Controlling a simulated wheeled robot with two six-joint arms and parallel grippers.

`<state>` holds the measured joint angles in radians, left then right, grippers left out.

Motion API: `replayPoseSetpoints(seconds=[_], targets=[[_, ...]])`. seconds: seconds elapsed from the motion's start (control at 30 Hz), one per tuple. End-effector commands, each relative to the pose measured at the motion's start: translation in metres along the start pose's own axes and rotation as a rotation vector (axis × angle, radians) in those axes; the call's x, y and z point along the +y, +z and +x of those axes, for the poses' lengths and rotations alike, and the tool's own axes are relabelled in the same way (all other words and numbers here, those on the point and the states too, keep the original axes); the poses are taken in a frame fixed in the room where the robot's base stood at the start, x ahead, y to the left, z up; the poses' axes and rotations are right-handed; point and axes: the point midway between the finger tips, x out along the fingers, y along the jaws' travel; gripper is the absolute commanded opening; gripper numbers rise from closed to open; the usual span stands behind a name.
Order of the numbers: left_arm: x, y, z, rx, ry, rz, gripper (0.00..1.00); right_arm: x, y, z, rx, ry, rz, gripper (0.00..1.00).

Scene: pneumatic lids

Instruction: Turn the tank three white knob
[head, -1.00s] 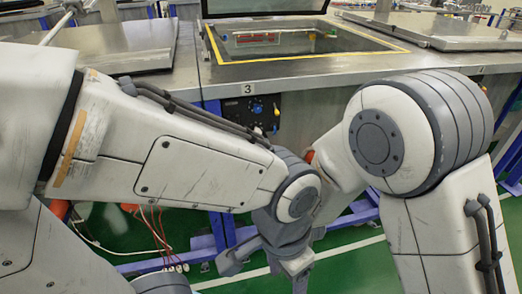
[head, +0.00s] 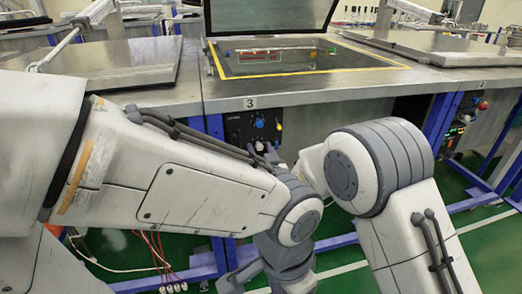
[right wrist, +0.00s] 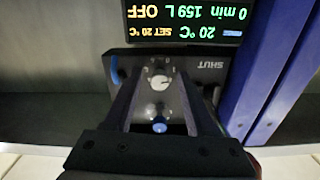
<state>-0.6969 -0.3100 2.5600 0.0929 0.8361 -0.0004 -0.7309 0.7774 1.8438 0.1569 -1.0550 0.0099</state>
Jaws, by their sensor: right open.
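The tank three control panel (head: 250,130) is on the front of the bench under the label 3. It has a blue knob (head: 260,122); a white knob below it is partly hidden by my right gripper (head: 271,155). In the right wrist view the panel appears upside down. There the white knob (right wrist: 159,81) sits between the open fingers of my right gripper (right wrist: 160,72), with a gap on each side. The blue knob also shows there (right wrist: 159,127). My left gripper is low in the head view, and its fingers cannot be made out.
An open tank with a yellow edge (head: 395,68) and raised lid (head: 290,16) is above the panel. A blue frame post (right wrist: 262,85) stands close beside the panel.

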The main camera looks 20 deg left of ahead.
Motion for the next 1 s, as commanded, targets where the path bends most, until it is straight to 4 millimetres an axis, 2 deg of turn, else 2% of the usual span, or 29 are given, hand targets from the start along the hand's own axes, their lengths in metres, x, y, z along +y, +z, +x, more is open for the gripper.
replayPoseSetpoints(seconds=[0.17,0.2,0.33,0.67,1.0], targets=[[0.0,0.0,0.0,0.0,0.0,0.0,0.66,0.0,0.0,0.0,0.0,0.0,0.0,0.56],[0.0,0.0,0.0,0.0,0.0,0.0,0.66,0.0,0.0,0.0,0.0,0.0,0.0,0.49],[0.0,0.0,0.0,0.0,0.0,0.0,0.66,0.0,0.0,0.0,0.0,0.0,0.0,0.0],[0.0,0.0,0.002,0.0,0.0,0.0,0.66,0.0,0.0,0.0,0.002,0.001,0.021,0.0],[-0.001,0.001,0.018,0.0,0.0,0.0,0.66,0.0,0.002,0.0,0.003,0.0,0.21,0.0]])
